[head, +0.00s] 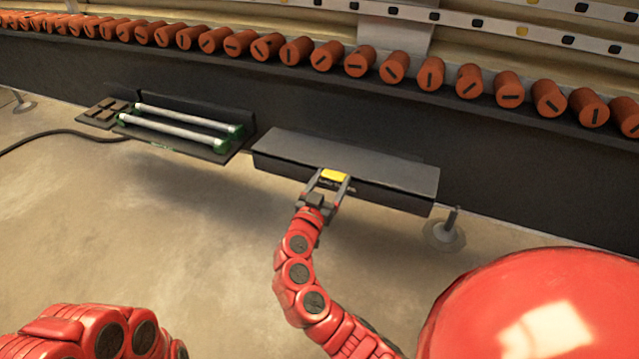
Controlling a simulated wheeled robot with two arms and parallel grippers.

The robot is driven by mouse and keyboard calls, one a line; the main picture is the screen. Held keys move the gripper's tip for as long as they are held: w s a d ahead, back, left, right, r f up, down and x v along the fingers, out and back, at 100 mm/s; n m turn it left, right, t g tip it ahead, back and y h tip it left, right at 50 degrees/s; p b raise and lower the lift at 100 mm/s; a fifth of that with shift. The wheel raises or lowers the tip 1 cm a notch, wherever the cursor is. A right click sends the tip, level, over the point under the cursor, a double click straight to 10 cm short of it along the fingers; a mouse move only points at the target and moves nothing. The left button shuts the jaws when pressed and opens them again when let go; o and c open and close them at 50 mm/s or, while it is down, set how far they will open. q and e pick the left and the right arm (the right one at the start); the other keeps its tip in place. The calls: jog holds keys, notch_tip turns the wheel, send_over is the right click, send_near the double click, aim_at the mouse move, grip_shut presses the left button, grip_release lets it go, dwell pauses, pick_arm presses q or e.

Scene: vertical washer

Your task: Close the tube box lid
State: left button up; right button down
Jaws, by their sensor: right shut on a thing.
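The dark grey tube box (410,194) is long and low and sits against the dark wall base, right of centre. Its flat lid (345,153) lies over the top and looks down or nearly so; I cannot tell whether a thin gap is left. A yellow tab (334,176) is at the middle of its front edge. My right gripper (334,180) reaches up from below, with its fingers on either side of the yellow tab, shut on it. My left arm shows only as red links at the bottom left; its gripper is out of view.
Left of the box, an open box (215,155) holds white tubes (190,118) with green ends. A small support foot (445,233) stands at the right. A dark cable (60,134) runs at the left. Orange cylinders (360,61) line the ledge above. The floor (150,220) in front is clear.

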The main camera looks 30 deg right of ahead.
pick_arm(q)
jog(key=shift+a+f, duration=0.1)
jog(key=shift+a, duration=0.2)
pick_arm(e)
jog(key=shift+f, duration=0.35)
grip_release()
jog(key=shift+r, duration=0.1)
pick_arm(q)
jog(key=w+d+r+n+g+h+p, duration=0.1)
jog(key=w+d+r+n+g+p, duration=0.2)
jog(key=w+d+r+g+p, duration=0.2)
jog(key=shift+w+d+r+g, duration=1.25)
jog(key=shift+d+r+g, duration=0.15)
jog(key=shift+g, duration=0.3)
pick_arm(e)
jog(key=v, duration=1.7)
jog(key=shift+a, duration=0.2)
